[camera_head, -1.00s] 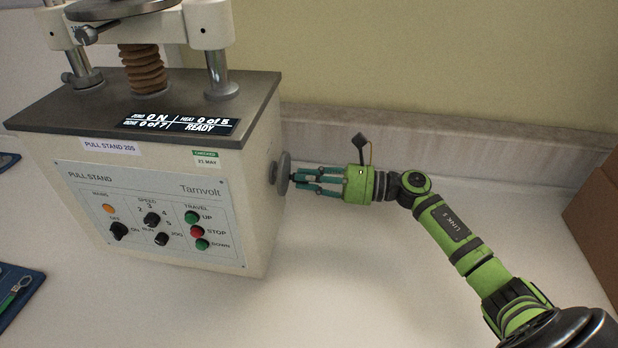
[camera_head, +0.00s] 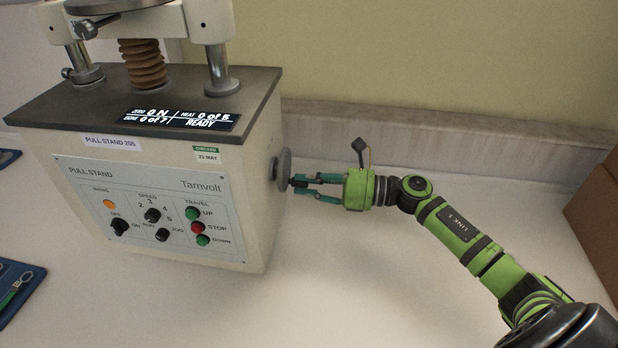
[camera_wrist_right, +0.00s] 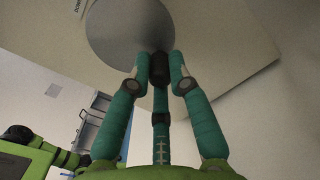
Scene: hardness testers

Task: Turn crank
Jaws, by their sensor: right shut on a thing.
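The crank is a grey disc (camera_head: 284,170) on the right side of the cream pull stand (camera_head: 160,200), with a small dark handle (camera_head: 298,181) sticking out to the right. My right gripper (camera_head: 305,183) is level with the handle, and its teal fingers are shut on it. In the right wrist view the fingers close around the dark handle (camera_wrist_right: 159,68), with the grey disc (camera_wrist_right: 125,30) just beyond. The fingers partly hide the handle in the head view. My left gripper is not in view.
The stand's display (camera_head: 180,119) reads READY and 0 N. A blue tray (camera_head: 14,290) with a green-handled tool lies at the left edge. A brown box (camera_head: 598,205) stands at the far right. The bench right of the stand is otherwise clear.

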